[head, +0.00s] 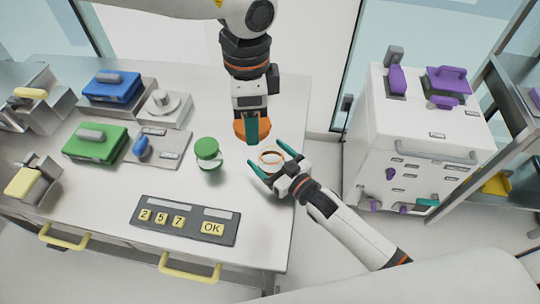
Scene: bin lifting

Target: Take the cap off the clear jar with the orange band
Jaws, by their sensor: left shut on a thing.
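The clear jar with the orange band (271,158) stands on the table near its right edge. Its top shows as an open orange ring with no cap on it. My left gripper (252,137) points down from the top of the head view. My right gripper (266,158) reaches in from the lower right. Its teal fingers are spread on either side of the jar; whether they touch it is hard to see.
A green-capped jar (208,150) stands left of the clear jar. A dark keypad panel (186,220) lies in front. Blue (112,86) and green (95,142) handled blocks sit at the left. A white cabinet (415,150) stands right of the table, across a gap.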

